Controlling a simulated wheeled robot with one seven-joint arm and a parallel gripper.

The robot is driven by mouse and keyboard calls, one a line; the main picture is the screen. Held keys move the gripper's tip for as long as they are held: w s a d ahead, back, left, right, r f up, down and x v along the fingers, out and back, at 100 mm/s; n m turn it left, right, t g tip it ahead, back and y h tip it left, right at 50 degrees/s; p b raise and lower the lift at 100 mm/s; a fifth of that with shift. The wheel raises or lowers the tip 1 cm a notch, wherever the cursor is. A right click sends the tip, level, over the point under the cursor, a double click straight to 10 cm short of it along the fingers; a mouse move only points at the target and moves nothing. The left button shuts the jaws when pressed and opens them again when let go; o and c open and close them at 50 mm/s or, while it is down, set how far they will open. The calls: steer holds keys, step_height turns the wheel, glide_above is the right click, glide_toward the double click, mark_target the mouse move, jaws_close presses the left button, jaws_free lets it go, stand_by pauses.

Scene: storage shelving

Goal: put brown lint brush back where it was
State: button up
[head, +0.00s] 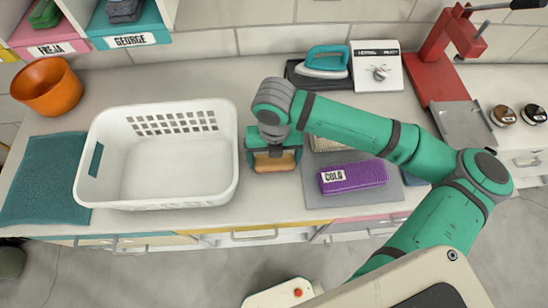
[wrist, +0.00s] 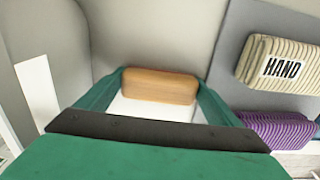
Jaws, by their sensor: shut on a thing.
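The brown lint brush (wrist: 160,86) is between the two fingers of my gripper (wrist: 160,95) in the wrist view, with a white part below its brown back. In the head view the brush (head: 275,161) shows under my gripper (head: 272,150), just right of the white basket. My gripper is shut on it. The brush is over or on the counter (head: 262,195); I cannot tell whether it touches the surface.
An empty white basket (head: 160,203) stands to the left. To the right, a grey mat (head: 312,185) holds a purple folded cloth (head: 352,177) labelled COLD and a beige one labelled HAND (wrist: 281,66). A teal iron (head: 323,62) stands behind. Counter space in front is narrow.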

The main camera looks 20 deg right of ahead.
steer(key=o, duration=0.8)
steer(key=shift+f, duration=0.55)
steer(key=shift+r, duration=0.1)
steer(key=shift+w+r, duration=0.1)
steer(key=shift+r, duration=0.25)
step_height(320, 180, up, 12)
steer(key=shift+r, duration=0.25)
